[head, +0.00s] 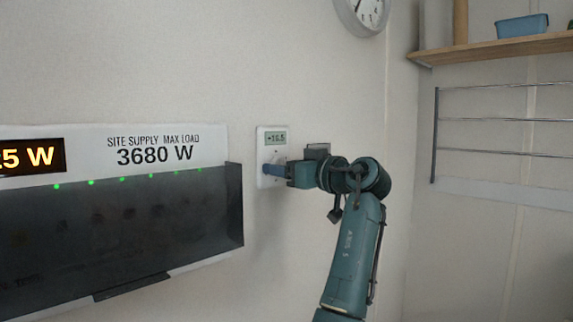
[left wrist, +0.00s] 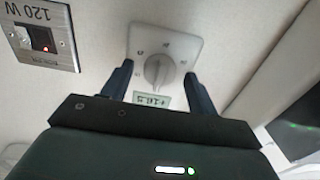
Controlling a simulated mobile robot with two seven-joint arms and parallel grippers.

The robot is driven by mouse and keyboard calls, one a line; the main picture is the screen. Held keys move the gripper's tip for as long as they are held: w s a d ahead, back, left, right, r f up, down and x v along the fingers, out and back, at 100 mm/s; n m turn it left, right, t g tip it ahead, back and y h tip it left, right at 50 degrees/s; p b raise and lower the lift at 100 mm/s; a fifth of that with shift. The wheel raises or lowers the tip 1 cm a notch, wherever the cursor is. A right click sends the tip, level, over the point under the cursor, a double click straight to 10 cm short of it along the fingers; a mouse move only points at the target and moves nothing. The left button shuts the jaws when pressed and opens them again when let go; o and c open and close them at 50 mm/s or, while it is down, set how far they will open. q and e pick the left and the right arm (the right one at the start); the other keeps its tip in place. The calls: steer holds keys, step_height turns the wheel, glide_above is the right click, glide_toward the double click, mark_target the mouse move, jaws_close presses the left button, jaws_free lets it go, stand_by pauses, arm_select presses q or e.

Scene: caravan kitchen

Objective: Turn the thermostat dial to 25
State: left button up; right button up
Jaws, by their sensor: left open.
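The white thermostat (head: 273,152) is mounted on the wall in the middle of the head view; its display (head: 275,138) reads about +16.5. In the left wrist view the thermostat plate (left wrist: 165,37) appears upside down, with a round grey dial (left wrist: 158,70) whose raised grip stands nearly upright in the picture. My left gripper (head: 274,170) is at the lower part of the thermostat and hides the dial in the head view. Its two blue fingers are open, one on each side of the dial, with gaps visible. My right gripper is not in view.
A dark-fronted supply panel (head: 120,225) marked 3680 W juts out left of the thermostat. A wall clock (head: 362,12) hangs above right. A wooden shelf (head: 490,48) with a blue box (head: 522,26) and a wire rack (head: 500,119) are further right. A 120 W switch plate (left wrist: 42,35) shows in the wrist view.

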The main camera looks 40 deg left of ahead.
arm_select(q)
steer(key=shift+a, duration=0.1)
steer(key=shift+c, duration=0.2)
steer(key=c, duration=0.9)
steer(key=shift+c, duration=0.2)
